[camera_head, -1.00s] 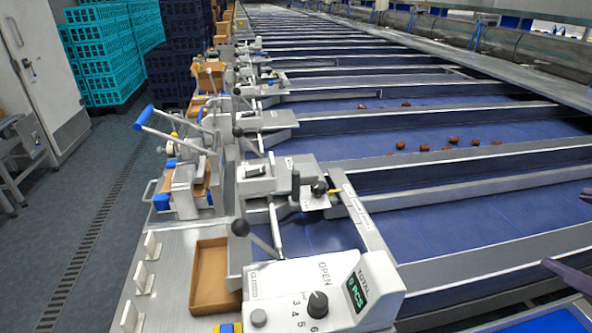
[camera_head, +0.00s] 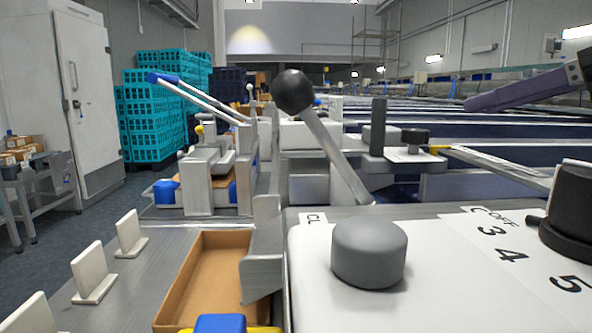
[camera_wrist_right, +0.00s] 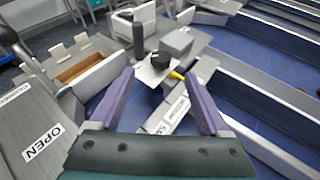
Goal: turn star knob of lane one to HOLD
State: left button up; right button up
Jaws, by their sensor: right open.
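A dark star knob (camera_head: 415,139) with a yellow pointer (camera_head: 437,148) stands on a white plate on the lane unit, beside a dark upright post (camera_head: 378,126). The lettering on the plate is too small to read, so I cannot tell the knob's setting. The knob also shows in the right wrist view (camera_wrist_right: 160,61), beyond the fingertips. My right gripper (camera_wrist_right: 160,73) is open and empty, its two purple fingers apart and pointing toward the knob. One purple finger (camera_head: 520,89) shows at the upper right in the head view, apart from the knob. My left gripper is out of view.
A black-balled lever (camera_head: 294,92) rises in front of the lane unit. A grey round button (camera_head: 369,252) and a large black dial (camera_head: 570,213) sit on the near panel. A cardboard tray (camera_head: 168,310) lies at left. Teal crates (camera_head: 150,115) stand behind.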

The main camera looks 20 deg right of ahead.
aim_at(418, 130)
jog(key=shift+w+d+f, duration=0.1)
jog(key=shift+d+f, duration=0.05)
jog(key=shift+f, duration=0.1)
jog(key=shift+w+r+p, duration=0.1)
jog(key=shift+r+p, duration=0.05)
jog(key=shift+p, duration=0.2)
jog(key=p+x, duration=0.6)
jog(key=x, duration=0.2)
jog(key=shift+w+f+p, duration=0.1)
jog(key=shift+f+p, duration=0.2)
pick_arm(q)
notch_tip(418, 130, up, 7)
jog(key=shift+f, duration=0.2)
pick_arm(e)
jog(key=shift+w+a+f, duration=0.3)
jog(key=shift+w+a, duration=0.05)
jog(key=shift+w, duration=0.15)
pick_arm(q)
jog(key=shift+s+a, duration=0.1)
pick_arm(e)
jog(key=shift+c, duration=0.2)
grip_shut()
